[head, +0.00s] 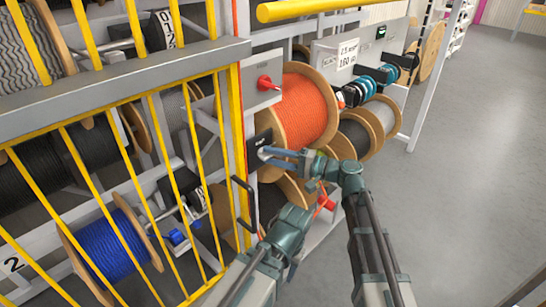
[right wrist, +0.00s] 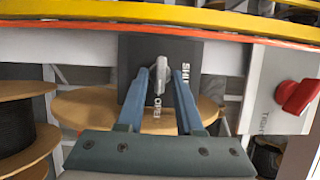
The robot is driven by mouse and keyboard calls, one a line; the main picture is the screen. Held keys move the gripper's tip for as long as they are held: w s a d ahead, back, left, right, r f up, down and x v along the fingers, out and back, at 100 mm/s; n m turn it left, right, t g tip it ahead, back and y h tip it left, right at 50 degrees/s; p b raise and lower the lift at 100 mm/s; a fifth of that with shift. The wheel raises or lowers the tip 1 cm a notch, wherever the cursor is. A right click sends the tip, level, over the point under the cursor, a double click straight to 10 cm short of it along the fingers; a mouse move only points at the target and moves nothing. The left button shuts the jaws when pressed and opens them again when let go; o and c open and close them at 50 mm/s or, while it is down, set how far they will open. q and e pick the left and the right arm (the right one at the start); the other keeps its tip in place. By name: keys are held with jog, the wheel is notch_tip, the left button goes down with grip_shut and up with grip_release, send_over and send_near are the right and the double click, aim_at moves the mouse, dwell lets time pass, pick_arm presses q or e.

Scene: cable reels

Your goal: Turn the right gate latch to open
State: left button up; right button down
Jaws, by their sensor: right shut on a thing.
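The right gate latch is a black plate with a light grey knob, on the post beside the yellow barred gate (head: 165,150). The plate (right wrist: 135,55) shows best in the right wrist view, marked SHUT at the right and OPEN lower down. The knob (right wrist: 160,72) lies upright in that picture, between the blue fingers of my right gripper (right wrist: 160,84). In the head view the right gripper (head: 266,154) reaches the latch plate (head: 262,139) from the right, shut on the knob. My left gripper is not in view.
An orange cable reel (head: 300,108) stands just behind and right of the latch. A red knob (head: 264,83) sits on a grey panel above it. A black gate handle (head: 245,205) sticks out below left. The grey floor (head: 460,170) at the right is clear.

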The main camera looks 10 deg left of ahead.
jog(key=c, duration=0.9)
grip_release()
jog(key=shift+d, duration=0.15)
jog(key=s+d, duration=0.1)
jog(key=d, duration=0.8)
jog(key=s+d, duration=0.1)
jog(key=d, duration=0.3)
jog(key=shift+s+d+f, duration=0.1)
jog(key=shift+s+d, duration=0.05)
jog(key=shift+s, duration=0.15)
